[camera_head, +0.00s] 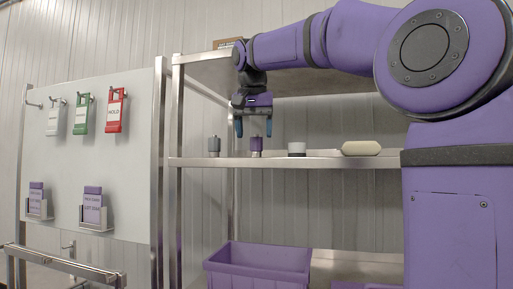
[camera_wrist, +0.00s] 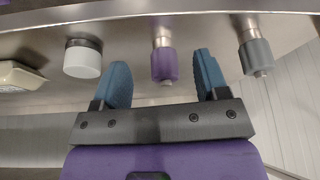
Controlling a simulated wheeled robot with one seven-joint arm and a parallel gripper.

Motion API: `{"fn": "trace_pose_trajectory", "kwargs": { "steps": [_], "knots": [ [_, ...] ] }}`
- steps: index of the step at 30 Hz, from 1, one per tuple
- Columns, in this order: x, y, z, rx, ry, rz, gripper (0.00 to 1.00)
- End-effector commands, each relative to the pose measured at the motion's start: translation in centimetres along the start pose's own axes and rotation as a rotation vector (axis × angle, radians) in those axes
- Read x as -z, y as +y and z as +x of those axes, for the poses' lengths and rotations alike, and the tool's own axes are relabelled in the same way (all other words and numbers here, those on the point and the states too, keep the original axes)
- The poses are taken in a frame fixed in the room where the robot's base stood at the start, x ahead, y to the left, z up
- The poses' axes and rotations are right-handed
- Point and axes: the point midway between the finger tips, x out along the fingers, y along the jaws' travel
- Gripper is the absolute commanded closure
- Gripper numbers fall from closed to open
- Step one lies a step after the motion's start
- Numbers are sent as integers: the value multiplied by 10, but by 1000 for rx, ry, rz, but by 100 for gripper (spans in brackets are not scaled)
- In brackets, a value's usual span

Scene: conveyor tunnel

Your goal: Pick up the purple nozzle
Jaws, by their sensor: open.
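In the wrist view the purple nozzle (camera_wrist: 164,62) lies between the two blue fingers. My gripper (camera_head: 253,126) is open and empty, directly above the nozzle in the head view, with its fingers pointing down. In the wrist view my gripper (camera_wrist: 163,82) has one finger on each side of the nozzle, with gaps on both sides. I cannot tell whether the fingertips are level with the nozzle.
A grey nozzle (camera_head: 214,145) stands left of the purple one, and a white jar with a dark part (camera_head: 296,149) stands right. A cream oblong object (camera_head: 361,148) lies farther right on the shelf (camera_head: 190,162). A purple crate (camera_head: 258,270) sits below.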

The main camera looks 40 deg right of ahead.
Motion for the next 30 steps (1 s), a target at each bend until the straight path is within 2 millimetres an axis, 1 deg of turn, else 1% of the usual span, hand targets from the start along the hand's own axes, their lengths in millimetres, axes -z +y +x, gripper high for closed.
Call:
{"fn": "trace_pose_trajectory", "kwargs": {
  "steps": [5, 12, 15, 18, 21, 26, 29, 30],
  "knots": [
    [9, 0, 5, -2, -1, 0, 33],
    [39, 0, 17, -3, -1, 1, 33],
    [36, 0, 32, -2, -3, -2, 33],
    [36, 0, 42, -1, -2, -1, 33],
    [37, 0, 46, -1, -1, -1, 33],
    [37, 0, 46, 0, 0, -1, 33],
    [36, 0, 46, -1, 0, -1, 53],
    [36, 0, 46, -1, 0, -1, 62]
  ]
}}
